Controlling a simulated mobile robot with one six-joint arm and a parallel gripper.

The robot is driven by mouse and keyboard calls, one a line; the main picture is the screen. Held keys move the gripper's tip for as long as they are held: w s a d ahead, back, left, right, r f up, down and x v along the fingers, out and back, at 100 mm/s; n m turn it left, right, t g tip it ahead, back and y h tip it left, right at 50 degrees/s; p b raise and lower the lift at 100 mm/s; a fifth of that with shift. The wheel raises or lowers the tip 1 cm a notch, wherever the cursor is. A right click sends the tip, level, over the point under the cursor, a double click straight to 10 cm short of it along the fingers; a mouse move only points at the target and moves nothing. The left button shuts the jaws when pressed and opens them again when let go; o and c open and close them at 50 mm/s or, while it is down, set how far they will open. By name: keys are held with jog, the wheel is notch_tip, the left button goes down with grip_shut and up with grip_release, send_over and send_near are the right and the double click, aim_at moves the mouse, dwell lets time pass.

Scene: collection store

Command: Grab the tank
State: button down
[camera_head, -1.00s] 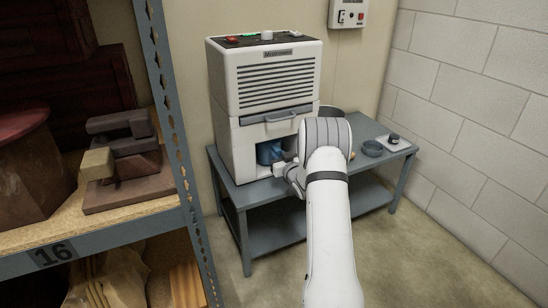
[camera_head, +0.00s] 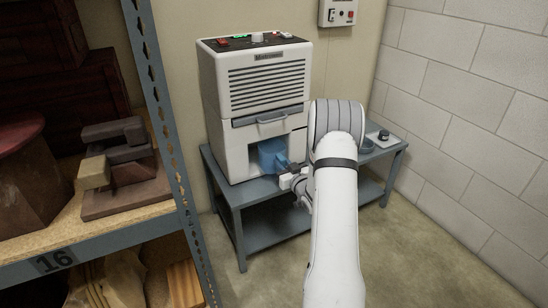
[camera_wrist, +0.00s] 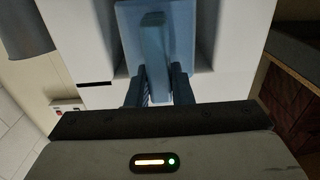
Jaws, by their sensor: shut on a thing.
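The tank (camera_head: 270,155) is blue and sits partly inside the lower bay of the white machine (camera_head: 262,82), with its front part showing at the opening. My gripper (camera_head: 289,177) is at the front of the tank, shut on its handle. In the wrist view the tank (camera_wrist: 128,35) fills the bay opening, and its upright handle (camera_wrist: 155,50) lies between the dark fingers of my gripper (camera_wrist: 159,85). The back of the tank is hidden inside the machine.
The machine stands on a grey metal table (camera_head: 240,193) with a lower shelf. A small dark dish (camera_head: 367,146) and a white scale-like item (camera_head: 383,137) sit at its right. A storage rack (camera_head: 150,90) stands close on the left. A block wall (camera_head: 470,80) closes the right.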

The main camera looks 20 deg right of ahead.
jog(key=s+p, duration=0.1)
jog(key=s, duration=0.6)
jog(key=shift+s, duration=0.4)
jog(key=shift+s+d, duration=0.1)
